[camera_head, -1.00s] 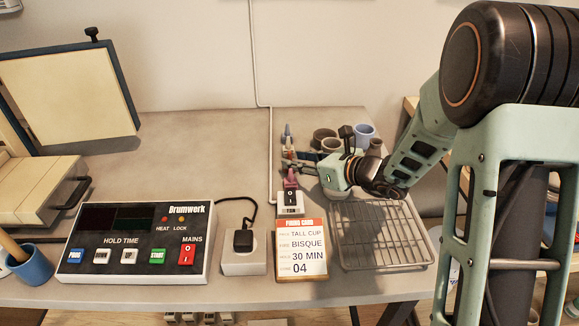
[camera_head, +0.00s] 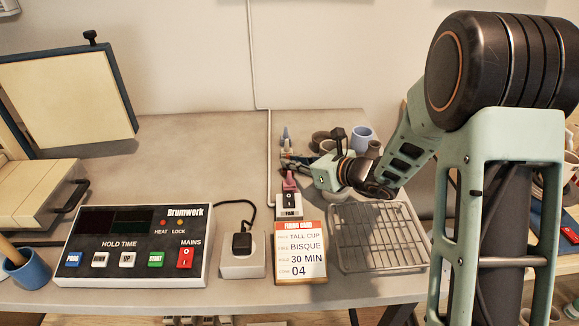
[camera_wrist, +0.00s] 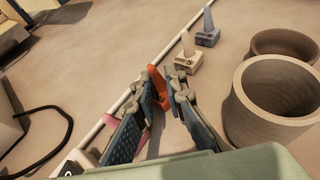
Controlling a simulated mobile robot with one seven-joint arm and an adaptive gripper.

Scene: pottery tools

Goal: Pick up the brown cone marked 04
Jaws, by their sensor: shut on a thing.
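An orange-brown cone (camera_wrist: 157,86) stands between my finger pads in the wrist view. My gripper (camera_wrist: 160,94) is shut on it; the pads hide its lower part, and no marking on it is readable. I cannot tell whether its base touches the table. In the head view my gripper (camera_head: 286,162) is low over the row of cones and hides most of the held cone. The firing card (camera_head: 300,250) reads "TALL CUP", "BISQUE", "30 MIN" and cone "04".
A white cone (camera_wrist: 188,60) and a grey cone (camera_wrist: 208,35) stand just beyond. A pink cone (camera_head: 290,183) is on the near side. Brown pots (camera_wrist: 272,100) stand close on the right. A wire rack (camera_head: 380,268) lies nearer.

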